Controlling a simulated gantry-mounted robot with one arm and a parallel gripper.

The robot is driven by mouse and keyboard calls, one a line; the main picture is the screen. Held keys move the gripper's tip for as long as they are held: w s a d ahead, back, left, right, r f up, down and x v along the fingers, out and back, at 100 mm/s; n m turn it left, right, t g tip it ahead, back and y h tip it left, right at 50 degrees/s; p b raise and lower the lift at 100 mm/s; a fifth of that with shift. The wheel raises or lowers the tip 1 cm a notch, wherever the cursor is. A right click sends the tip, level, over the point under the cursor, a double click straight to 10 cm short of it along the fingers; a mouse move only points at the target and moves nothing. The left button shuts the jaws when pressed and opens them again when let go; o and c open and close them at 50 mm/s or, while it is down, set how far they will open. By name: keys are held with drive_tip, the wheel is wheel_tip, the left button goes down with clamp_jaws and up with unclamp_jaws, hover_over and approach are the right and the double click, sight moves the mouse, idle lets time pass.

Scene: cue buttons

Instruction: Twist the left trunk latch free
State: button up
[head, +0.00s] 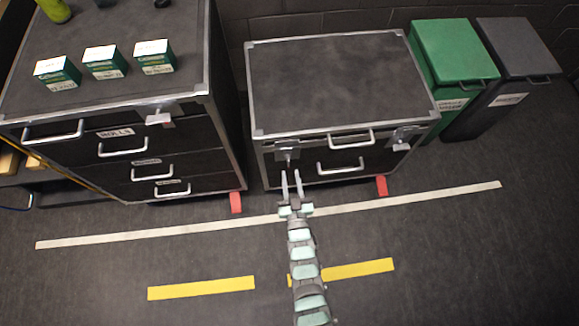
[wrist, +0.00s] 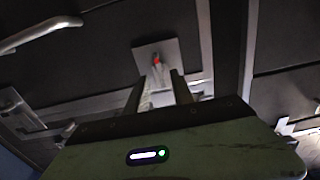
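The black trunk (head: 335,75) with metal edges stands at centre in the head view. Its left latch (head: 287,153) is a small metal plate on the upper left of the front face. A right latch (head: 402,136) sits at the other end of that face. My gripper (head: 291,173) is in front of and slightly below the left latch in the head view, fingers apart and empty. In the wrist view, a square metal latch plate (wrist: 146,55) with a small red-marked knob (wrist: 157,62) shows just beyond and between the open fingertips (wrist: 158,76). I see no contact.
A larger drawer case (head: 100,130) with several green boxes on top stands at left. A green bin (head: 452,55) and a grey bin (head: 515,50) stand at right. Trunk handles (head: 340,168) protrude right of the gripper. The taped floor in front is clear.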

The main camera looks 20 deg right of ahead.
drive_tip(key=p+v, duration=0.1)
drive_tip(key=v, duration=0.5)
drive_tip(key=shift+s, duration=0.15)
